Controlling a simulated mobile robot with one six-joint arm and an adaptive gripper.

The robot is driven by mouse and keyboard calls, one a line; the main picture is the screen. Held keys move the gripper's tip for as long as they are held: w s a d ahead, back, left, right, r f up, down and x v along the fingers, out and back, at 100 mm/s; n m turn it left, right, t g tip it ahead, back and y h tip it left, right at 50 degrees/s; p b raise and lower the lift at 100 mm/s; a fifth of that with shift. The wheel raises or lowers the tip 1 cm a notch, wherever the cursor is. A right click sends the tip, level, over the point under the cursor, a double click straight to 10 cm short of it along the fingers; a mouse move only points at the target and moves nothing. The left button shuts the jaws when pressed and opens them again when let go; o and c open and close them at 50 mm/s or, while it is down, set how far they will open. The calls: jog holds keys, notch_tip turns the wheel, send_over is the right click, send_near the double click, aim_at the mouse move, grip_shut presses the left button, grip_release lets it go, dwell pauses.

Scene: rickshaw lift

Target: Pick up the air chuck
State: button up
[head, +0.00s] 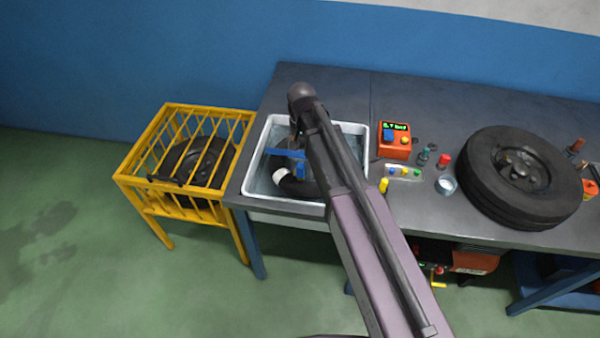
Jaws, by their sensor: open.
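I cannot pick out the air chuck for certain; several small fittings near the orange pressure box are too small to tell apart. An orange box (396,141) with a green lit display and blue and yellow buttons stands on the bench. My arm reaches over the bench from the bottom. Its far end bends down over the metal basin (362,155). Blue parts there look like my gripper (288,163), open, above a black curved tube (298,188) with a white end. My arm hides part of the basin, and contact with the tube cannot be told.
A big black tyre (520,176) lies flat on the grey bench (320,84), at right. A silver cup (445,184), red-topped piece (444,160) and small tray (404,173) sit between it and the basin. A yellow cage (164,196) holding a tyre stands at left.

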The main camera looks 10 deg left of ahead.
aim_at(300, 172)
jog(key=shift+f+b, duration=3.5)
jog(key=shift+f, duration=0.25)
jog(key=shift+f, duration=0.15)
jog(key=shift+a+f+b, duration=0.15)
jog(key=shift+f+b, duration=2.3)
jog(key=shift+b, duration=0.15)
grip_shut()
